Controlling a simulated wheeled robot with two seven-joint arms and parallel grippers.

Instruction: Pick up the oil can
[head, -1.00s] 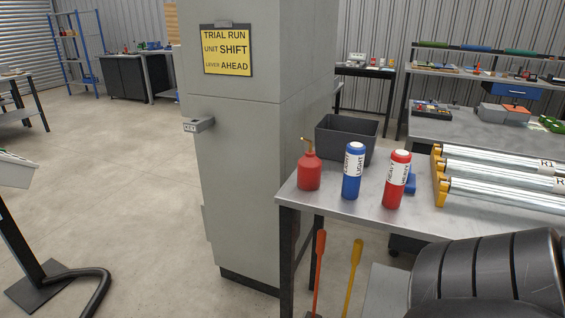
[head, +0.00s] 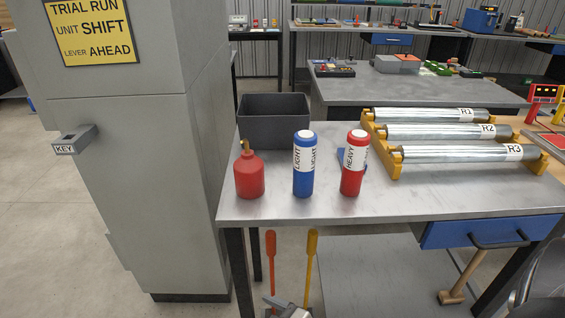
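The oil can (head: 249,175) is a small red can with a brass-coloured spout. It stands upright on the near left part of the grey metal table (head: 330,208) in the head view. A blue bottle marked LIGHT (head: 303,180) stands to its right, and a red bottle marked HEAVY (head: 353,178) stands farther right. The can is apart from both, with its front side unobstructed.
A dark open bin (head: 274,131) stands behind the can. Metal rollers (head: 440,133) lie in yellow holders at right. A grey cabinet (head: 135,180) rises close left of the table. Two long-handled tools, orange (head: 271,250) and yellow (head: 311,250), stand below the table's front edge.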

